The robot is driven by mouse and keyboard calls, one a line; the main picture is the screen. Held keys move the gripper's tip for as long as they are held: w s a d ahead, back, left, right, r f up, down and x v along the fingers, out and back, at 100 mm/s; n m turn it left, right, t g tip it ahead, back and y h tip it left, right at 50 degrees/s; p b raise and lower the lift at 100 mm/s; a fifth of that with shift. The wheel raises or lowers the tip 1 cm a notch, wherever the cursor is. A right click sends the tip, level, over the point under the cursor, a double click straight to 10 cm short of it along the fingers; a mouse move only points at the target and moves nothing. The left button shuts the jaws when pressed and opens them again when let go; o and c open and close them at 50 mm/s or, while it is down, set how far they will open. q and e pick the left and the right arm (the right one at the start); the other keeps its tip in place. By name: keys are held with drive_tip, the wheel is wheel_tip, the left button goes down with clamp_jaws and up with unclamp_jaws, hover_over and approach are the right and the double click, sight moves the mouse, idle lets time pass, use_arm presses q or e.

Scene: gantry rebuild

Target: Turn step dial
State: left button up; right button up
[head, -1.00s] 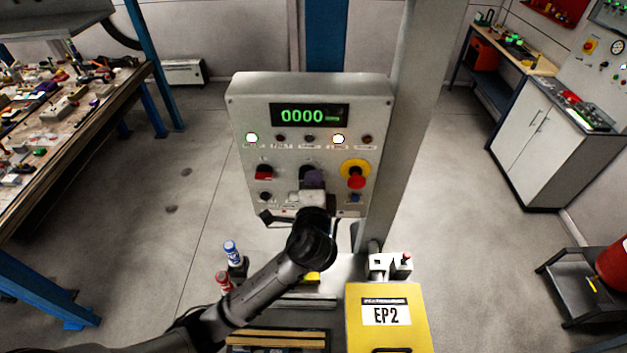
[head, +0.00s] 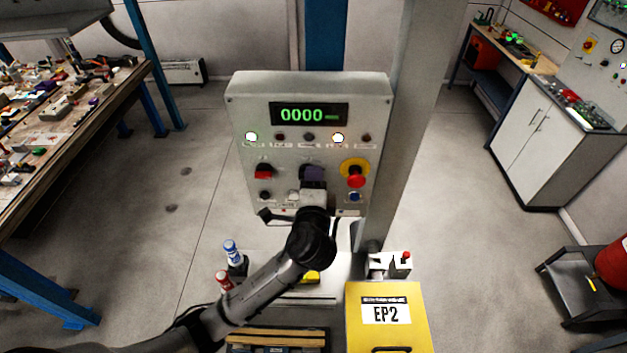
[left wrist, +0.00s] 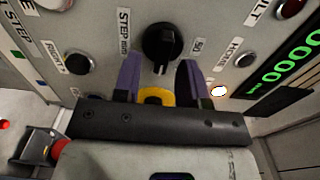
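The step dial (left wrist: 160,44) is a round black knob on the grey control panel, labelled STEP mm, in the left wrist view. My left gripper (left wrist: 158,68) has two purple fingers, spread apart, one on each side of the knob's lower part. A gap shows between each finger and the knob, so it is not gripped. In the head view my left gripper (head: 313,174) is in front of the panel (head: 240,105) and hides the dial. The green display (head: 308,115) reads 0000. My right gripper is not in view.
Close to the dial are a red mushroom button on a yellow ring (head: 355,172), a red-black switch (head: 264,172) and small push buttons. A grey column (head: 410,120) rises behind the panel's right side. A yellow EP2 box (head: 410,338) stands below right.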

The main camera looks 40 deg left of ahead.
use_arm(q)
drive_tip(key=shift+s, duration=0.1)
drive_tip(key=b+v, duration=0.4)
drive_tip(key=v, duration=0.9)
drive_tip(key=shift+s+d, duration=0.2)
drive_tip(key=shift+d, duration=0.05)
